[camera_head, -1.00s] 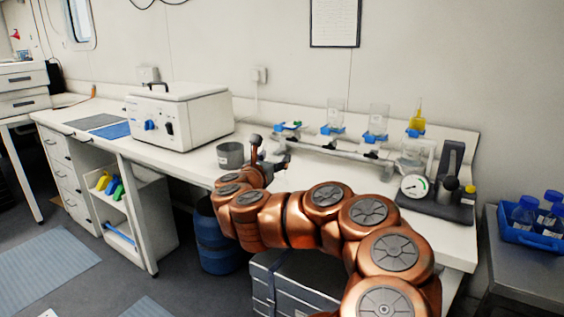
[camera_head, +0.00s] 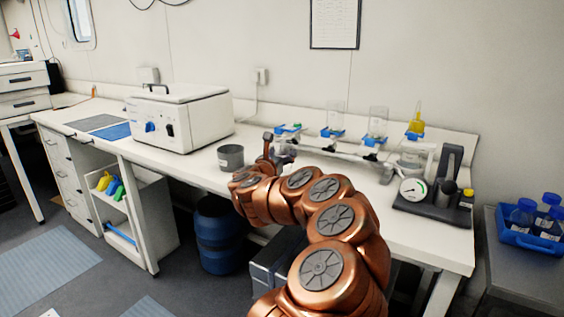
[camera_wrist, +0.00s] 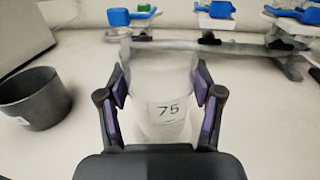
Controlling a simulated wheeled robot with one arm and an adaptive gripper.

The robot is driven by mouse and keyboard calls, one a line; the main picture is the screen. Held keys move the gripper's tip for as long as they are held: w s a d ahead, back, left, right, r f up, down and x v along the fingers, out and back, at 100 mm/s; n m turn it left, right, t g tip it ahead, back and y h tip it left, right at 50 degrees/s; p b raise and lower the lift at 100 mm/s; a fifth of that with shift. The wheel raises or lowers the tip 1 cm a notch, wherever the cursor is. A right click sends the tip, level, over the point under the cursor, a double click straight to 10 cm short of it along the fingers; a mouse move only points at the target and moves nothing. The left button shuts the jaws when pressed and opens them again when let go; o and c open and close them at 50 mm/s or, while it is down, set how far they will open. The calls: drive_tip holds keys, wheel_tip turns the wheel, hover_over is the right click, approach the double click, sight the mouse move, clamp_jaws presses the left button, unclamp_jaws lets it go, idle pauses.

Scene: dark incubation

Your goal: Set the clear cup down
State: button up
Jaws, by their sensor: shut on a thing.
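The clear cup (camera_wrist: 168,85), a see-through vessel with a white label reading 75, stands upright between the two fingers of my gripper (camera_wrist: 163,92) in the wrist view. The purple pads press on its left and right sides, and my gripper is shut on it. In the head view my gripper (camera_head: 284,152) is over the white bench (camera_head: 205,170), just right of a grey cup. The cup is hard to make out there. I cannot tell whether its base touches the bench, as my gripper's body hides the lower part.
The grey cup (camera_head: 231,157) stands close to the left of my gripper. A rack (camera_head: 340,149) with blue clamps and clear funnels runs behind it. A white box-shaped device (camera_head: 180,118) is at left, and a gauge unit (camera_head: 435,195) at right. Bare bench lies between.

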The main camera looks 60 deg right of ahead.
drive_tip(key=shift+f, duration=1.35)
drive_tip(key=shift+f, duration=0.2)
drive_tip(key=o, duration=1.2)
drive_tip(key=shift+r, duration=0.3)
drive_tip(key=b+v, duration=0.1)
drive_tip(key=v, duration=1.1)
drive_tip(key=shift+f, duration=0.1)
